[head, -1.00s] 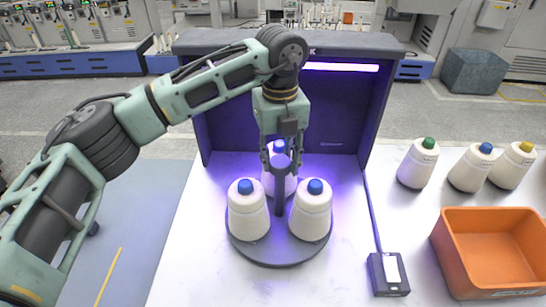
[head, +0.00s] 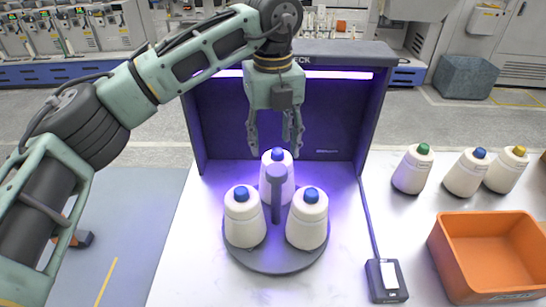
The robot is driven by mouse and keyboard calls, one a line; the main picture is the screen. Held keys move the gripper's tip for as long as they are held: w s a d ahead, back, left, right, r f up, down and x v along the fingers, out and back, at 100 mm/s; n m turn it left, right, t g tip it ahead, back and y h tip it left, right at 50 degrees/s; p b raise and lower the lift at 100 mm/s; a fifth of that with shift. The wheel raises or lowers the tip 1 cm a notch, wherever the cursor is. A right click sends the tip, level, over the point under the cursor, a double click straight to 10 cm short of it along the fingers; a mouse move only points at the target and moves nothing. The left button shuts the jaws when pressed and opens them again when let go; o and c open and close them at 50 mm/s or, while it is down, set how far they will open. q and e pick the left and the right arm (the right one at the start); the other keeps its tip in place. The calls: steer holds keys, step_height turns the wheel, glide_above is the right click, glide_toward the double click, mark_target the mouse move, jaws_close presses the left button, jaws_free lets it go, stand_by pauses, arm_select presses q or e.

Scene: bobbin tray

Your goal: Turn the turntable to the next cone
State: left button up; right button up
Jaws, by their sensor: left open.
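The dark round turntable (head: 276,259) sits on the white table in front of the inspection booth. It carries three white cones with blue tops: front left (head: 245,218), front right (head: 307,220) and back (head: 285,170). A dark post (head: 276,190) with a knob stands at its middle and partly hides the back cone. My left gripper (head: 275,150) is open and empty, fingers pointing down, above and behind the post, near the back cone's top. I cannot tell whether it touches anything. My right gripper is not in view.
The booth (head: 343,115) with a lit purple lamp stands behind the turntable. A small dark box (head: 386,281) with a cable is to the right. An orange bin (head: 489,220) and cones with green (head: 411,170), blue (head: 464,175) and yellow (head: 505,172) tops stand further right.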

arm_select(q)
step_height(320, 180, up, 5)
steer(key=shift+f, duration=0.1)
stand_by(0.3)
